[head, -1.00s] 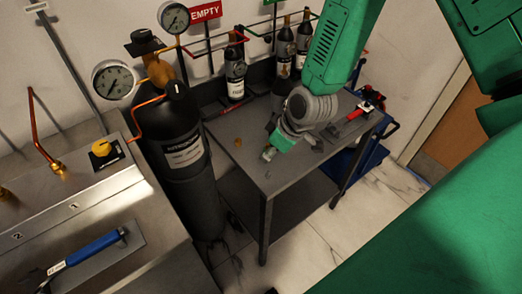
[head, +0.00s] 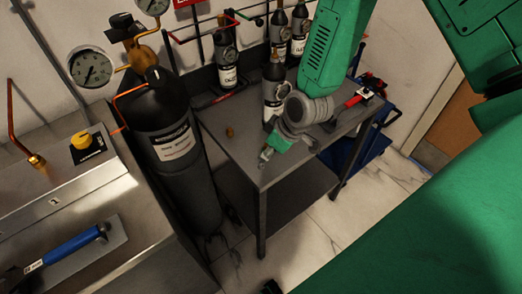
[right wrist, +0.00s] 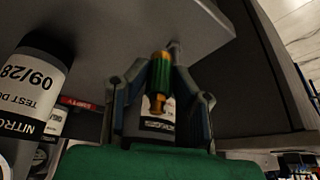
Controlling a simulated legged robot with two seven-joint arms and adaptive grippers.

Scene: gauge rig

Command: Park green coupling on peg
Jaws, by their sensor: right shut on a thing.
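My right gripper (head: 267,152) is low over the front part of the grey metal table (head: 262,180). In the right wrist view, its two fingers (right wrist: 162,88) are shut on the green coupling (right wrist: 161,72), which has a green band and brass ends. A small grey post-like tip (right wrist: 174,47) shows just behind the coupling; I cannot tell whether it is the peg or whether they touch. In the head view the coupling is too small to make out clearly. My left gripper is not in view.
A small brass piece (head: 230,131) stands on the table left of the gripper. Dark bottles (head: 276,90) stand at the back. A large black cylinder (head: 175,150) with gauges is at left, beside a steel bench (head: 90,195) with a blue-handled tool (head: 68,248).

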